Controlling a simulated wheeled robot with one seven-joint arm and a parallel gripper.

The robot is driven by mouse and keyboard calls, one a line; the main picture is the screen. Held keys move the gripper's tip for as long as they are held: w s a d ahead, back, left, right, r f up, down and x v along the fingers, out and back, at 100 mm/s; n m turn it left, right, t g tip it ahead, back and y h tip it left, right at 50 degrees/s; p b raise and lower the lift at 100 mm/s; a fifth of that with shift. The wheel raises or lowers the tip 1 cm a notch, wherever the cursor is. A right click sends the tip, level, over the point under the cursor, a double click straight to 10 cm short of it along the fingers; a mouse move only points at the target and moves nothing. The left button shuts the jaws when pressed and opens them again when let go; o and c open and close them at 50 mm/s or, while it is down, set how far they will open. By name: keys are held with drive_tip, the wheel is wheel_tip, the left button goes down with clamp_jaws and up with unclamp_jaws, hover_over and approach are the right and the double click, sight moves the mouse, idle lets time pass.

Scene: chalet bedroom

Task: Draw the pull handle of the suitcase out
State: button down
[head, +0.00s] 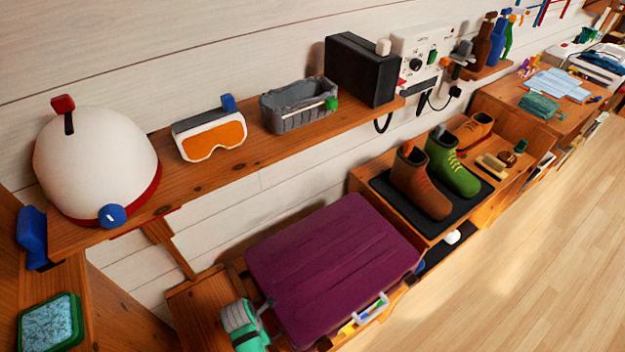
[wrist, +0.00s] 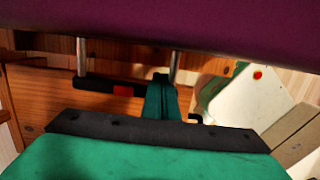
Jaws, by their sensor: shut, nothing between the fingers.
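The purple suitcase (head: 330,265) lies flat on a wooden bench in the head view. Its edge (wrist: 160,25) fills the top of the wrist view. Two metal rods (wrist: 82,58) run from under that edge to a dark pull handle (wrist: 98,84) with a red patch, so a length of rod shows. My green gripper (head: 262,312) is at the suitcase's left end in the head view. In the wrist view its fingers (wrist: 162,85) are shut and empty. They overlap the handle's right part; whether they touch it I cannot tell. They hide part of the bar.
A wooden shelf (head: 185,180) above the suitcase carries a white helmet (head: 95,160), goggles (head: 210,138), a grey basket (head: 298,108) and a black box (head: 358,70). Boots (head: 450,165) stand on a black mat to the right. The floor (head: 530,240) at right is clear.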

drive_tip(key=shift+s+a, duration=0.3)
drive_tip(key=shift+a, duration=0.15)
drive_tip(key=shift+r, duration=3.5)
